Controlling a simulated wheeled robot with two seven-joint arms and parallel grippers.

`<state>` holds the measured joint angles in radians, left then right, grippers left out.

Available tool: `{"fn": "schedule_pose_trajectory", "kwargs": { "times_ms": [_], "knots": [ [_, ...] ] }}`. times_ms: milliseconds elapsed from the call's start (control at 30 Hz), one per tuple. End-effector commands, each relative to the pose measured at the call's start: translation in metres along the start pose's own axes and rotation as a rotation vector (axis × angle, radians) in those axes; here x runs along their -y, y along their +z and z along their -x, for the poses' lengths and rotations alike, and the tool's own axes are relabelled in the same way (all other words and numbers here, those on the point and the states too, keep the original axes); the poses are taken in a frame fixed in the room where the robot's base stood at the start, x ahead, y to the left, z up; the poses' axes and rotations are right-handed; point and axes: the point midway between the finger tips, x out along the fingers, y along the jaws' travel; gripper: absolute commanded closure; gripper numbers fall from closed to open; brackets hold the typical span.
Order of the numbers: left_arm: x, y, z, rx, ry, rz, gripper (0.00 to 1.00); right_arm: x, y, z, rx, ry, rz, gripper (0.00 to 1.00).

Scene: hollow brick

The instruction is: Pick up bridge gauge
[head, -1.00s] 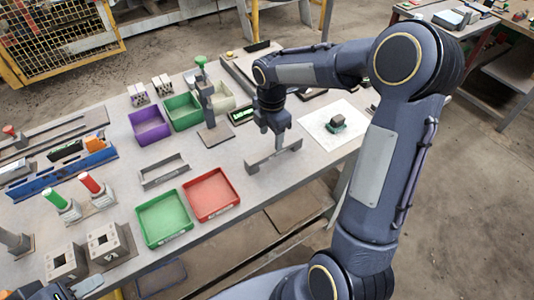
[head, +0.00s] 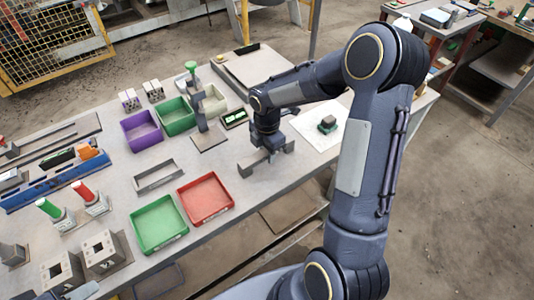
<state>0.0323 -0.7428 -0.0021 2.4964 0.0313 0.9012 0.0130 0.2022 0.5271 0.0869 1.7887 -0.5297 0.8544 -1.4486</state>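The bridge gauge, a grey bar with a short leg at each end (head: 246,169), stands on the table right of the red tray. My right gripper (head: 268,152) points down at the middle of the bar from above, with its fingertips at or around it. The fingers are small and dark here, and I cannot tell whether they have closed on the bar. The gauge appears to rest on the table. Part of my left gripper (head: 82,291) shows at the bottom left edge, cut off by the frame and far from the gauge.
A red tray (head: 205,198) and a green tray (head: 159,223) lie left of the gauge. A grey rectangular frame (head: 159,175), a stand with a green knob (head: 191,67) and a small display box (head: 234,118) are nearby.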

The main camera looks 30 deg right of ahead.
Motion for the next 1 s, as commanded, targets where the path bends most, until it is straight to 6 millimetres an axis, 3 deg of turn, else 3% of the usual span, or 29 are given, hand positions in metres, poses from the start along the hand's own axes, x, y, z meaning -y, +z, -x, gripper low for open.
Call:
{"fn": "schedule_pose_trajectory", "kwargs": {
  "times_ms": [33,167,567,767,1000],
  "knots": [
    [0.0,0.0,0.0,0.0,0.0,0.0,0.64,0.0,0.0,0.0,0.0,0.001,0.0,0.85],
    [0.0,0.0,0.0,0.0,0.0,0.0,0.64,0.0,0.0,0.0,0.0,0.001,0.0,1.0],
    [0.0,0.0,0.0,0.0,0.0,0.0,0.64,-0.001,0.0,0.007,0.001,0.004,-0.001,1.0],
    [0.0,0.0,-0.001,0.0,0.0,0.0,0.64,-0.001,0.001,0.031,0.002,0.007,-0.002,1.0],
    [0.003,0.004,-0.007,0.0,0.0,0.0,0.64,0.041,-0.008,0.083,0.002,0.011,-0.001,1.0]
  ]
}}
